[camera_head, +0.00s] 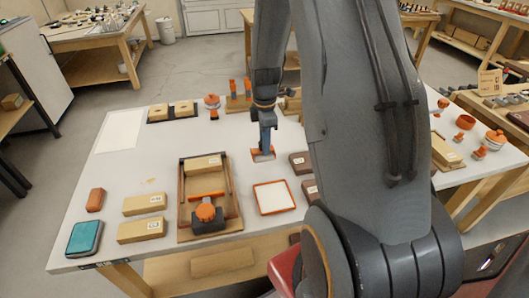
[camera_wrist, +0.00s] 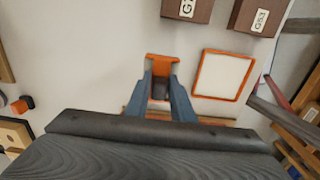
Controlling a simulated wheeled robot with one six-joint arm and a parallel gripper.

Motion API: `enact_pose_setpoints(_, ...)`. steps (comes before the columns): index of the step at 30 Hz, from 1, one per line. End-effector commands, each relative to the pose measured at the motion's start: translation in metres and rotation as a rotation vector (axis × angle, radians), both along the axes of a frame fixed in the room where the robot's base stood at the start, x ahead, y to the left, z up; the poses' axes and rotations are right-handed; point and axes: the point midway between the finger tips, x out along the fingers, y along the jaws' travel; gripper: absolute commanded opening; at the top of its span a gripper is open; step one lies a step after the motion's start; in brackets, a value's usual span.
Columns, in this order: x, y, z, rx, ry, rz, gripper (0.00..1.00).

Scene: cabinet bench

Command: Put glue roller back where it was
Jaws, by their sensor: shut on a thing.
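The glue roller shows in the wrist view as an orange piece (camera_wrist: 160,64) with a dark part between my fingers. My gripper (camera_wrist: 161,88) is shut on it. In the head view my gripper (camera_head: 265,147) points down over the middle of the bench, with the orange-edged roller (camera_head: 257,155) at its tips. The roller is at or close above the bench top; I cannot tell whether it touches. My fingers hide part of it. A white square tray with an orange rim (camera_head: 273,184) lies nearer the front; it also shows in the wrist view (camera_wrist: 199,73).
Dark brown labelled blocks (camera_head: 300,162) stand right of my gripper. A wooden fixture (camera_head: 232,208) with an orange-knobbed clamp (camera_head: 206,212) and tan blocks (camera_head: 142,204) are to the left. Orange-topped items (camera_head: 212,101) stand at the back. The bench left of my gripper is partly clear.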

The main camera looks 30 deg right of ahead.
Motion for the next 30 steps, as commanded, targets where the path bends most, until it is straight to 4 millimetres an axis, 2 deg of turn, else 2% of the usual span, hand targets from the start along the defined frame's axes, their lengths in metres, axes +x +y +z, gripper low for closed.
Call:
enact_pose_setpoints(12,0.0,0.001,-0.042,0.0,0.0,0.002,0.04)
enact_pose_setpoints(25,0.001,0.001,-0.048,0.0,-0.001,0.002,0.04)
enact_pose_setpoints(26,0.001,0.001,-0.047,0.0,-0.001,0.002,0.27)
enact_pose_setpoints(28,0.0,0.001,-0.047,0.0,-0.001,0.001,0.38)
enact_pose_setpoints(30,0.0,0.001,-0.047,0.0,-0.001,0.002,0.4)
